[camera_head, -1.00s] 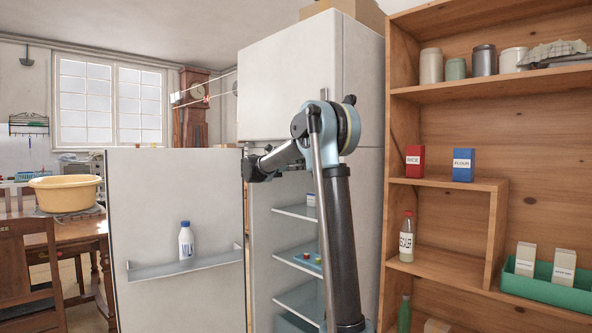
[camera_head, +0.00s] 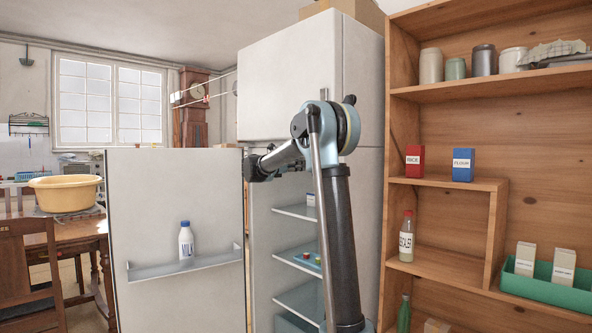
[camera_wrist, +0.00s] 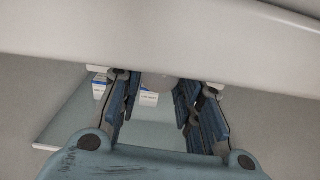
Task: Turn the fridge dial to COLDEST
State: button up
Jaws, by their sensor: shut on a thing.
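The fridge (camera_head: 283,85) stands in the middle of the head view, with its lower door (camera_head: 175,210) open to the left. In the wrist view my gripper (camera_wrist: 157,92) reaches up under a pale ledge (camera_wrist: 150,35) inside the fridge. Its fingers are shut on the sides of a small pale knob, the dial (camera_wrist: 160,80), of which little shows. Its marks and setting cannot be read. In the head view my arm enters the fridge, and the dial is not visible there.
A glass shelf (camera_wrist: 62,130) lies beyond my fingers, with small white-and-blue packages near its back. A milk bottle (camera_head: 186,240) stands in the door rack. A wooden shelf unit (camera_head: 440,235) with jars and boxes stands close on the right. A table with a yellow basin (camera_head: 66,194) is at left.

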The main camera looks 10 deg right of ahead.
jog(key=shift+a+m, duration=0.1)
jog(key=shift+m, duration=1.2)
jog(key=o, duration=1.1)
jog(key=shift+c, duration=0.2)
jog(key=v, duration=1.2)
jog(key=shift+w+f, duration=0.1)
